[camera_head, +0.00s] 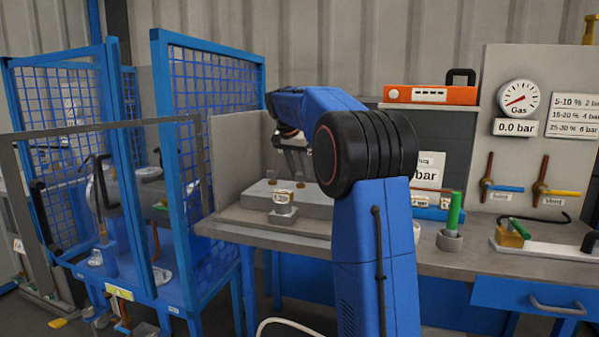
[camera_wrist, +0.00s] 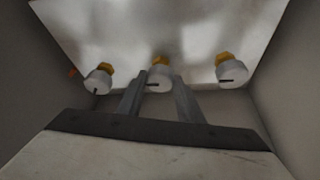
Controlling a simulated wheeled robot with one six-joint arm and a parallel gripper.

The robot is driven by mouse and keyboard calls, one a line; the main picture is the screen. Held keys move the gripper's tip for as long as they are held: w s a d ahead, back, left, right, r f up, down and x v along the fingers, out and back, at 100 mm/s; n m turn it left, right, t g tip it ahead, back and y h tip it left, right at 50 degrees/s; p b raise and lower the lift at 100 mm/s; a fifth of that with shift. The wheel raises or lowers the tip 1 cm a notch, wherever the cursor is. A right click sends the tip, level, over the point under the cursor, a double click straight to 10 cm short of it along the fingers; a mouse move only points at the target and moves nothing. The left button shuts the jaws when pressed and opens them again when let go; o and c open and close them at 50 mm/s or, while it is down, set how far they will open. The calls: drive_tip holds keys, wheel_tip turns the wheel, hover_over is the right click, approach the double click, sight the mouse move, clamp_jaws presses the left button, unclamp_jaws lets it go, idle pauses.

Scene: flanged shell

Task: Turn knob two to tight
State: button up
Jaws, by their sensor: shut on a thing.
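Three pale round knobs with yellow parts behind them stand in a row on a bright metal plate (camera_wrist: 205,25) in the wrist view. They are the left knob (camera_wrist: 97,81), the middle knob (camera_wrist: 158,82) and the right knob (camera_wrist: 228,76). Each has a short dark mark. The marks on the middle and right knobs lie roughly level; the left one points down. My gripper (camera_wrist: 161,80) has one finger on each side of the middle knob and is shut on it. In the head view my gripper (camera_head: 292,146) is partly hidden behind my arm. No knob numbers are readable.
A grey block (camera_head: 325,203) and a small labelled pot (camera_head: 283,204) stand on the bench (camera_head: 460,262). A blue mesh cage (camera_head: 215,130) stands left. Right are a green-handled tool (camera_head: 454,210), a gas gauge (camera_head: 519,98) and an orange box (camera_head: 430,95).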

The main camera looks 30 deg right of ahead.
idle(0.3)
drive_tip(key=o, duration=1.1)
drive_tip(key=shift+c, duration=0.2)
drive_tip(key=shift+r, duration=0.1)
drive_tip(key=v, duration=1.7)
drive_tip(key=shift+r, duration=0.1)
